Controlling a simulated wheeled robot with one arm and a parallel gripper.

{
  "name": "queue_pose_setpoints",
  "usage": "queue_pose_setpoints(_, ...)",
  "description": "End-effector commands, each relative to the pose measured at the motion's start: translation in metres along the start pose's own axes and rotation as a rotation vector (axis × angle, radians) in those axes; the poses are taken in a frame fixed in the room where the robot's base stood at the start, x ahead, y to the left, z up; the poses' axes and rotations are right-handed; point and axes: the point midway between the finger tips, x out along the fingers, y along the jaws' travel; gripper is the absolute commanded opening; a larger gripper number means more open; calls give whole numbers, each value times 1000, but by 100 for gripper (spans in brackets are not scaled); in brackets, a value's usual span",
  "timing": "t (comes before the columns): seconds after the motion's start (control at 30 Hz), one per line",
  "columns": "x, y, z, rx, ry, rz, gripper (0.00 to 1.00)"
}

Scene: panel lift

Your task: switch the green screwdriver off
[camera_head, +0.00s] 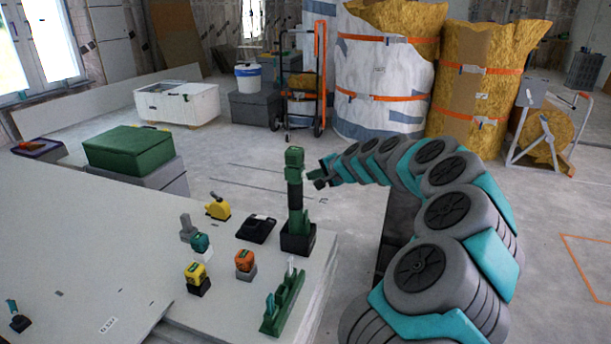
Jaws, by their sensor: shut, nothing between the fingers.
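What looks like the green screwdriver (295,160) stands upright at the right edge of the white panel stack. No switch on the screwdriver can be made out at this size.
A green tool (284,302) with a lever lies in front. A black box (256,228), a yellow tape measure (217,207), and teal (200,243), orange (244,260) and yellow (195,273) tools stand left. A hand truck (304,85) and wrapped rolls (383,75) stand behind. The panel's left is mostly clear.

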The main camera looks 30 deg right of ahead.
Motion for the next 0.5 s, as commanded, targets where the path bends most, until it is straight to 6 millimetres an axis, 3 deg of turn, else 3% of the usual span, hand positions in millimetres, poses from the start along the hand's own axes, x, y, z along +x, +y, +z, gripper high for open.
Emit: queue_pose_setpoints(0.5, -6, 5, -5, 0, 0, 0, 0)
